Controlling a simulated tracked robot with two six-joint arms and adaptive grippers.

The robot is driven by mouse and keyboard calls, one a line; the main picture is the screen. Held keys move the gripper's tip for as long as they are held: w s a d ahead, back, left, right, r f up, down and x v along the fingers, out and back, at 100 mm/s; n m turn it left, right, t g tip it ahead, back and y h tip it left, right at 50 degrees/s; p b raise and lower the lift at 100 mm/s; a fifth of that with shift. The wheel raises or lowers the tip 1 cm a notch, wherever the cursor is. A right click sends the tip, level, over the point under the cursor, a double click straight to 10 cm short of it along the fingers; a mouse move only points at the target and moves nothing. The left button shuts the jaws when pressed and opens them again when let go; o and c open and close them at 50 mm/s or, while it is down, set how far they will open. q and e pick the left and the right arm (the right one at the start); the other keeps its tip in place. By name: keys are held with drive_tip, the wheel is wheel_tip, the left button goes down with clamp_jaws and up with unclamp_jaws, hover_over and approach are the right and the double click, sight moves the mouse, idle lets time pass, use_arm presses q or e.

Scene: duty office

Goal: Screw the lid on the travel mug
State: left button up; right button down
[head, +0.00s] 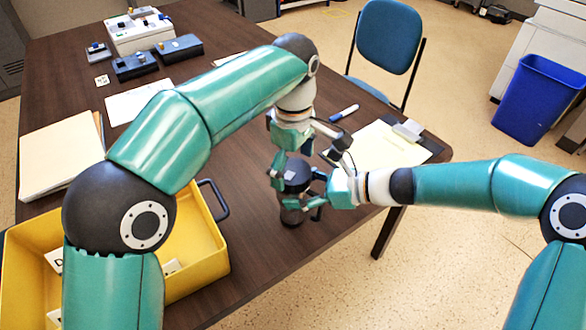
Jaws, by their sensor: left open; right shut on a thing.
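The travel mug (291,214) stands upright on the dark table near its right edge, mostly hidden by my grippers. A dark lid (296,173) with a small pale patch shows at its top; I cannot tell whether it is seated or threaded. My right gripper (303,197) comes in from the right and is shut on the mug's side. My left gripper (307,168) is above it, pointing down, open, with its fingers spread on either side of the lid. I cannot tell if they touch it.
A yellow crate (213,262) with a dark handle stands at the front left. A blue chair (389,37) and blue bin (538,100) stand beyond the table.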

use_arm(q)
drive_tip(key=shift+f, duration=0.8)
drive_tip(key=shift+c, duration=0.3)
